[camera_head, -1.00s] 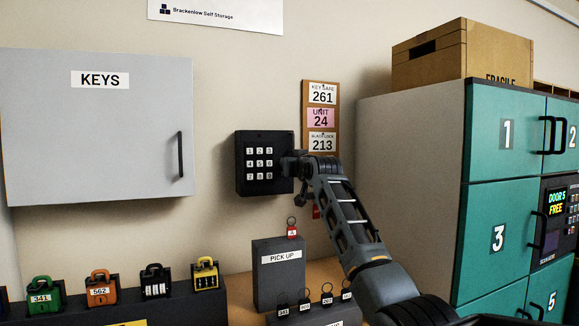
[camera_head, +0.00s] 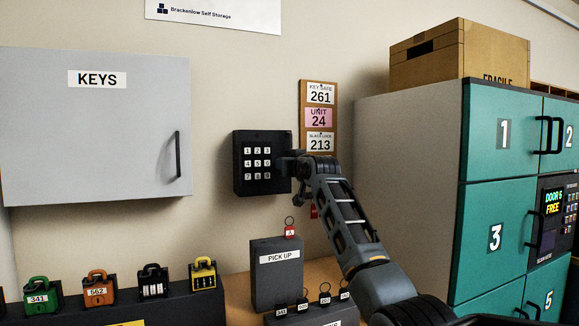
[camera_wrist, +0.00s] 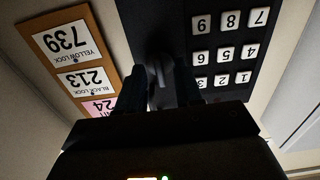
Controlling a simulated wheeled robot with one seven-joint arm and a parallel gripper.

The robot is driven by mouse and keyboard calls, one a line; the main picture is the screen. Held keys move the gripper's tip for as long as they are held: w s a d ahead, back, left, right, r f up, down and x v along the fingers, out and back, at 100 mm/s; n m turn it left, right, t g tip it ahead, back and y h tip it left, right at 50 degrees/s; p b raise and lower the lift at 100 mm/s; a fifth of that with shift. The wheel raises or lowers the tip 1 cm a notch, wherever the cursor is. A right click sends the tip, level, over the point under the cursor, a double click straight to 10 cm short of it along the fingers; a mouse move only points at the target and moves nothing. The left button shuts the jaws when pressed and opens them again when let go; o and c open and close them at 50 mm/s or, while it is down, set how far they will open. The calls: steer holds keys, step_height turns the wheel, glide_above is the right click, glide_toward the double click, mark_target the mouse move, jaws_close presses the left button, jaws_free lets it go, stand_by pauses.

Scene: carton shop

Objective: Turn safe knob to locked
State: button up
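The key safe (camera_head: 240,180) is a black wall box with a keypad of white number keys. It also shows upside down in the wrist view (camera_wrist: 238,36). My gripper (camera_head: 292,164) is at the right edge of the safe's front, beside the keypad. In the wrist view my gripper (camera_wrist: 158,85) has its two dark fingers apart, with a dark grey knob (camera_wrist: 164,72) between them on the safe's face. Shadow hides whether both fingers touch the knob. I cannot read the knob's position or any lock marking.
A number board (camera_head: 305,95) hangs right of the safe. A grey KEYS cabinet (camera_head: 85,140) is at left. Padlocks and a PICK UP stand (camera_head: 277,280) with a red-tagged key are below. Teal lockers (camera_head: 490,190) and a cardboard box (camera_head: 430,65) stand at right.

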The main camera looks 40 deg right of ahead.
steer(key=b+v, duration=0.1)
steer(key=v, duration=0.6)
steer(key=shift+s, duration=0.35)
steer(key=shift+a, duration=0.1)
